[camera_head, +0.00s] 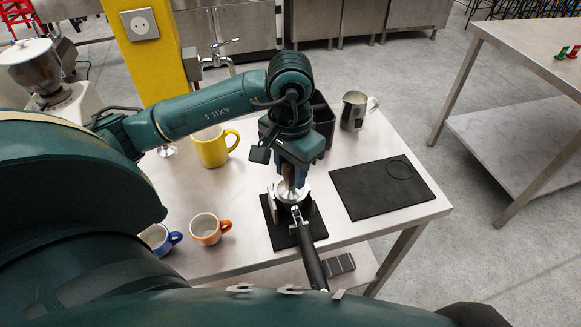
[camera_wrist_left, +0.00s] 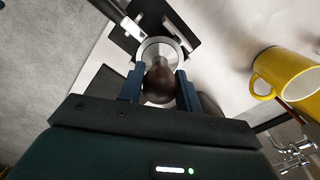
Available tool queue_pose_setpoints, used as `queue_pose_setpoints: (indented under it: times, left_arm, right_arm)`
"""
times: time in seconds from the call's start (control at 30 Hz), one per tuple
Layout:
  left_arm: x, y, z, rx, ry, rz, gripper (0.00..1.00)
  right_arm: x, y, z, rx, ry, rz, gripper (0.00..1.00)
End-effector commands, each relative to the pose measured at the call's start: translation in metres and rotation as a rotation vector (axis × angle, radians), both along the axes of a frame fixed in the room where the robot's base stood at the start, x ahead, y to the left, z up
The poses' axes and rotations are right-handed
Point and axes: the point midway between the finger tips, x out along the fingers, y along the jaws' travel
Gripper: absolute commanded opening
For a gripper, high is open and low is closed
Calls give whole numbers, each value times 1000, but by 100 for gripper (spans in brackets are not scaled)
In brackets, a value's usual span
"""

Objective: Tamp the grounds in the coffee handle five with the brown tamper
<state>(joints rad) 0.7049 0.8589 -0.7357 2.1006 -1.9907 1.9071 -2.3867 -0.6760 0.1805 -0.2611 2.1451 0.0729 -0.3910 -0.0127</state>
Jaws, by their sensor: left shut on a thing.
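My left gripper (camera_head: 290,168) points down over the table and is shut on the brown tamper (camera_head: 289,180). In the left wrist view the tamper's dark brown knob (camera_wrist_left: 160,82) sits between the blue fingers (camera_wrist_left: 160,86). The coffee handle (camera_head: 311,252) rests on a black stand, its black grip pointing toward me. The tamper is right over or in the handle's round metal basket (camera_wrist_left: 163,48); I cannot tell how deep. The grounds are hidden. My right gripper is not in view.
A black mat (camera_head: 375,190) lies to the right, with a metal milk jug (camera_head: 355,110) behind it. A yellow mug (camera_head: 211,148), an orange cup (camera_head: 206,229) and a blue cup (camera_head: 158,238) stand left. A black container (camera_head: 322,115) is close behind my gripper.

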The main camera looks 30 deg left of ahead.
Motion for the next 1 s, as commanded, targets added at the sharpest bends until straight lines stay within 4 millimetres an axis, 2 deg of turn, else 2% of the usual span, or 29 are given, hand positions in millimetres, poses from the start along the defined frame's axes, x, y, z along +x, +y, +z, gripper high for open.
queue_pose_setpoints:
  times: [0.2,1.0]
  left_arm:
    - [-1,0,-1,0,7,0,2]
    - [0,0,50,1,2,1,2]
  right_arm:
    - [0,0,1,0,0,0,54]
    - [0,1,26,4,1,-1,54]
